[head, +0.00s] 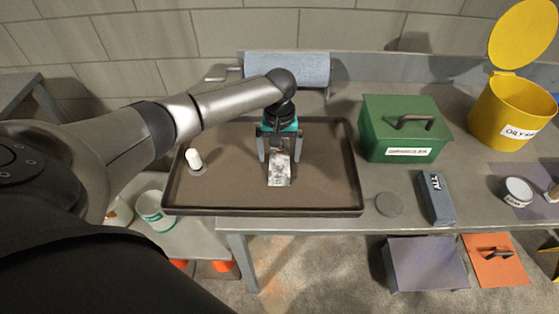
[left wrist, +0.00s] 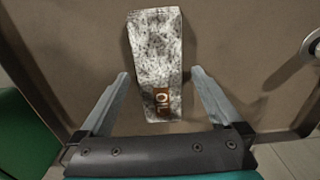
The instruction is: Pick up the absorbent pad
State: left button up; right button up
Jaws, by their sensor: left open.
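The absorbent pad (head: 279,172) is a grey-white speckled strip with a brown "OIL" label, lying in the brown tray (head: 210,200). In the left wrist view the pad (left wrist: 156,58) runs away from the jaws, its labelled end toward them. My left gripper (head: 278,158) is above the pad in the head view, fingers pointing down on either side of it. In the left wrist view the left gripper (left wrist: 160,78) is open, with gaps between each finger and the pad. I cannot tell the height of the fingertips over the tray. My right gripper does not show.
A small white cylinder (head: 194,158) stands in the tray's left part. A blue-grey roll (head: 290,68) lies behind the tray. A green lidded box (head: 402,130), a dark grey block (head: 437,197) and a yellow bin (head: 510,115) stand to the right. The tray is otherwise clear.

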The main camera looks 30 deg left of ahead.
aim_at(279, 157)
pick_arm(q)
jog(key=c, duration=1.5)
notch_tip(279, 157, up, 20)
jog(key=p, duration=0.4)
